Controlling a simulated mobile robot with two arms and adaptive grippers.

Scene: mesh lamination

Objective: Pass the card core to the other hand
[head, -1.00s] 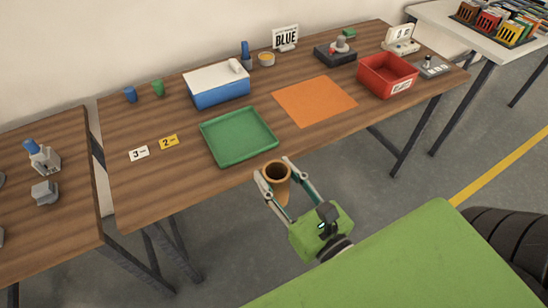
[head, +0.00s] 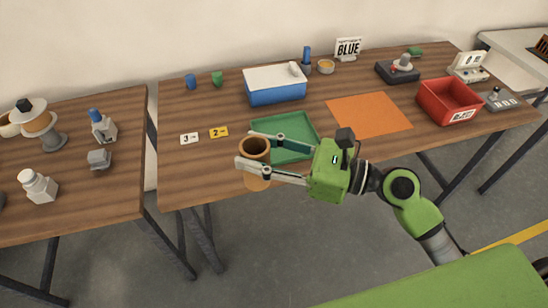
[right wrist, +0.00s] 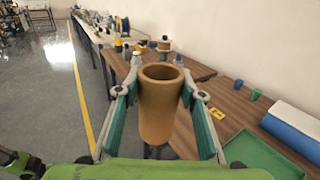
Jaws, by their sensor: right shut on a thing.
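The card core (head: 255,150) is a brown, hollow cardboard tube. My right gripper (head: 252,160) is shut on it and holds it upright in front of the table's front edge, left of the green tray. In the right wrist view the core (right wrist: 158,115) stands between the two fingers of the right gripper (right wrist: 160,100), its open top facing up. My left gripper shows in neither view.
The wooden table (head: 190,170) holds a green tray (head: 312,128), a blue box with a white lid (head: 275,92), an orange mat (head: 362,125) and a red bin (head: 440,112). A second table (head: 110,195) stands at left with a spool (head: 40,122) and small bottles. A gap separates the tables.

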